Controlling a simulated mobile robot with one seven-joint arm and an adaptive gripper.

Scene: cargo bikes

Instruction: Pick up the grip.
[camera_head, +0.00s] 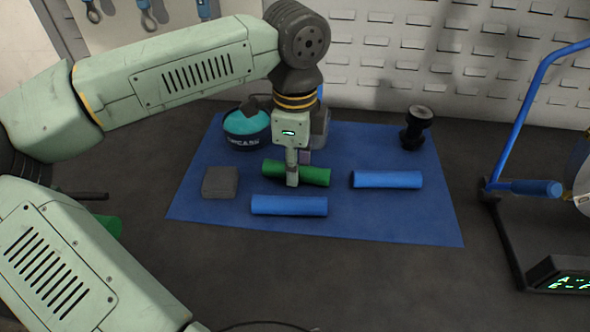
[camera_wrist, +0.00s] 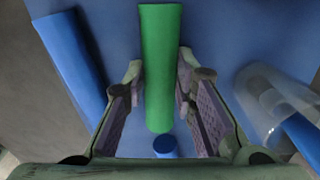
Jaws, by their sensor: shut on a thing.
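A green cylindrical grip (camera_head: 315,175) lies level over the blue mat (camera_head: 400,218). My gripper (camera_head: 293,180) points down and is shut on it, with one finger in front. In the wrist view the green grip (camera_wrist: 160,62) runs lengthwise between the two fingers of my gripper (camera_wrist: 161,75). I cannot tell whether it touches the mat. A blue cylinder (camera_head: 289,206) lies on the mat in front of my gripper, and another blue cylinder (camera_head: 388,180) lies to the right.
A grey block (camera_head: 220,183) sits at the mat's left, and a teal and black round container (camera_head: 247,126) behind it. A grey container (camera_head: 319,125) is partly hidden behind my gripper. A black knobbed part (camera_head: 415,128) stands at the back right. A blue-framed stand (camera_head: 520,110) is farther right.

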